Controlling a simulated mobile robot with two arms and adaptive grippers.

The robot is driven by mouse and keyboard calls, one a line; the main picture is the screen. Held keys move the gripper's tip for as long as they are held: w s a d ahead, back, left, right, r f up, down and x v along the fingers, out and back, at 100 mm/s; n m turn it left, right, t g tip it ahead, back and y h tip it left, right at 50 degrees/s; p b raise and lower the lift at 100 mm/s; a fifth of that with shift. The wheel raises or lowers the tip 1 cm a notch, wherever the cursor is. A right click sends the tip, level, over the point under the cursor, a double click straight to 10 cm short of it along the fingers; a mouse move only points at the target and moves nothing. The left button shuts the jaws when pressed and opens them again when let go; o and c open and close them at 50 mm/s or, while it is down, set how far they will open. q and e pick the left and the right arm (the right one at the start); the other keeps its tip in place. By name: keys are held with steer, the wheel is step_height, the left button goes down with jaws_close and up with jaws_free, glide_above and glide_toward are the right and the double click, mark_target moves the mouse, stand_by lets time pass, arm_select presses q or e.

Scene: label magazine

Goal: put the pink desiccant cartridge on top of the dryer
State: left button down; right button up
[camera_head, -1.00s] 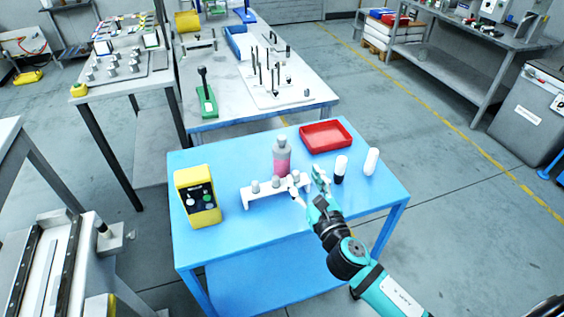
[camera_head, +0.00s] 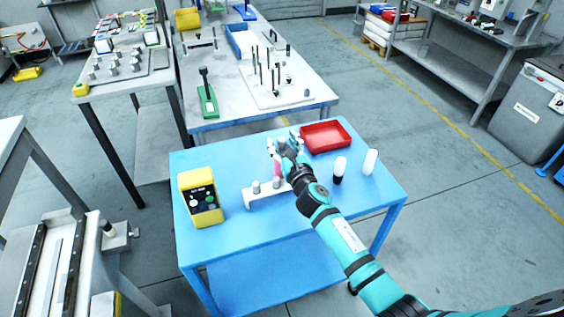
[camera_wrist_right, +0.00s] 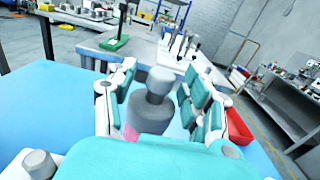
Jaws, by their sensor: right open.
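The pink desiccant cartridge (camera_head: 277,169) stands upright on the blue table, behind a white bracket with grey knobs (camera_head: 262,192). My right gripper (camera_head: 282,147) is over the cartridge and hides most of it in the head view. In the right wrist view, the cartridge's grey cap and shoulder (camera_wrist_right: 154,105) are between the two spread fingers of the gripper (camera_wrist_right: 158,95), with a little pink below. The fingers are open, with no clear grip on it. I cannot tell for sure which thing is the dryer. The white bracket is partly behind my arm.
A yellow meter box (camera_head: 200,197) stands at the left of the blue table (camera_head: 240,237). A red tray (camera_head: 326,136) is at the back right. A white-and-black bottle (camera_head: 339,169) and a white bottle (camera_head: 370,161) stand at the right. The front of the table is clear.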

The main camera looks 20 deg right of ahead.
steer(key=shift+w+f, duration=0.1)
steer(key=shift+w, duration=0.3)
steer(key=shift+s, duration=0.1)
steer(key=shift+c, duration=0.4)
jaws_close()
